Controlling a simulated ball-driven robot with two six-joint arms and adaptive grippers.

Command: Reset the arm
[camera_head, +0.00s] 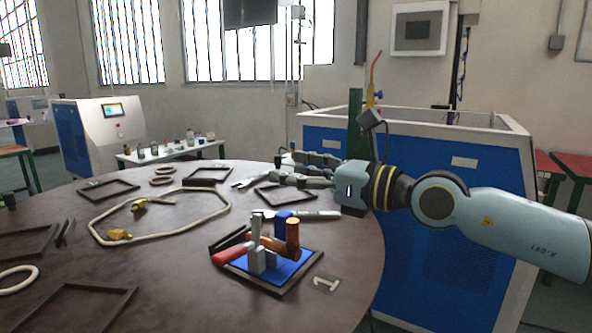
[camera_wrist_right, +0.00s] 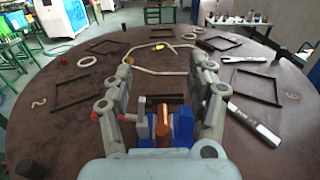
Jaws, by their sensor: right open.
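My right arm (camera_head: 510,225) comes in from the right, over the table's right edge. My right gripper (camera_head: 283,168) is open, its two fingers apart and pointing left above the table. In the right wrist view the gripper (camera_wrist_right: 165,72) has nothing between its fingertips. The assembly with a red handle (camera_head: 232,254), a copper-brown pipe (camera_head: 293,235) and grey blocks sits in a blue-based tray (camera_head: 290,279), nearer the camera than the gripper and apart from it. In the wrist view the copper pipe (camera_wrist_right: 163,128) shows low between the finger bases. My left gripper is not in view.
The round brown table (camera_head: 190,270) carries several dark empty frames (camera_head: 107,190), a pale hose loop (camera_head: 225,205) with yellow fittings, pale rings (camera_head: 18,278) and a wrench (camera_head: 252,179). A blue-and-white machine (camera_head: 455,270) stands close behind the right arm.

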